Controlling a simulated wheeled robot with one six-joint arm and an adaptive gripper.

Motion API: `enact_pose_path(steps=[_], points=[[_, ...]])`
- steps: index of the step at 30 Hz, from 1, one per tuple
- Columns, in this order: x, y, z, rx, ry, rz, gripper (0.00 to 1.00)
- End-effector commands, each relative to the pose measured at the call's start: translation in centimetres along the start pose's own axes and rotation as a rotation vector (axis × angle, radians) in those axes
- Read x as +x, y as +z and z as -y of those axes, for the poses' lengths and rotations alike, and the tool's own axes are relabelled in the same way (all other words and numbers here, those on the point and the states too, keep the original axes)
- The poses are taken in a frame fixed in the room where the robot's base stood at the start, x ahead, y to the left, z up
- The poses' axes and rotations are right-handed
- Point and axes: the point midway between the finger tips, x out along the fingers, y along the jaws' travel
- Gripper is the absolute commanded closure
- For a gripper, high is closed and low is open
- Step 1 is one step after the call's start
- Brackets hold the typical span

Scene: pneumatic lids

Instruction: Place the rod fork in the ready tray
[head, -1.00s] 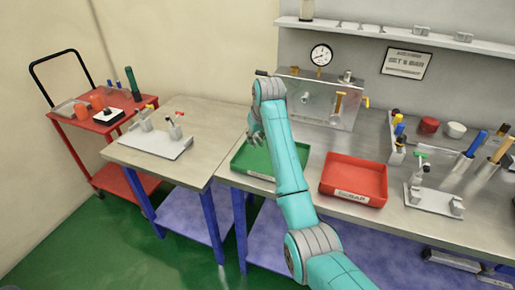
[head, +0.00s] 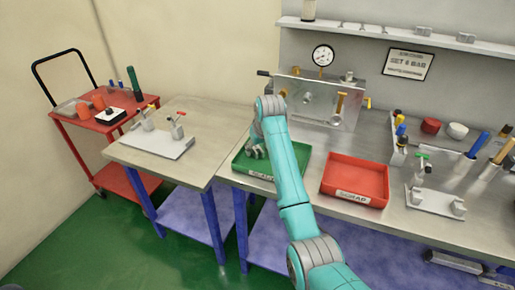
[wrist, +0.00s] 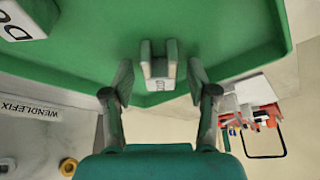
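The rod fork (wrist: 158,68) is a small grey U-shaped piece with two prongs and a pale marked face. It shows in the wrist view between my fingers, over the green floor of the ready tray (wrist: 60,60). A gap shows on each side of it, so my gripper (wrist: 160,85) is open around it. Whether the fork rests fully on the tray floor is hard to tell. In the head view my gripper (head: 256,152) is low inside the green ready tray (head: 238,170), and the fork cannot be made out there.
A red scrap tray (head: 354,181) stands to the right on the same bench. Fixtures stand on the right bench and on the left table (head: 150,145). A red cart (head: 100,128) is at far left.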

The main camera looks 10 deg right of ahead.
Motion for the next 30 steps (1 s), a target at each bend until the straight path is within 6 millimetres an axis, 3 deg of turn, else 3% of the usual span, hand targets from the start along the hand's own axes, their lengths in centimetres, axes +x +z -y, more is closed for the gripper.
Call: enact_pose_path(steps=[7,11,24,30], points=[[-0.2,-0.1,0.0,0.0,0.0,-0.001,0.42],[-1.3,-0.2,0.0,0.0,0.0,-0.003,0.42],[-9.6,-0.2,0.0,-0.001,0.0,-0.004,0.42],[-11.7,-0.1,0.0,0.0,0.0,-0.002,0.42]])
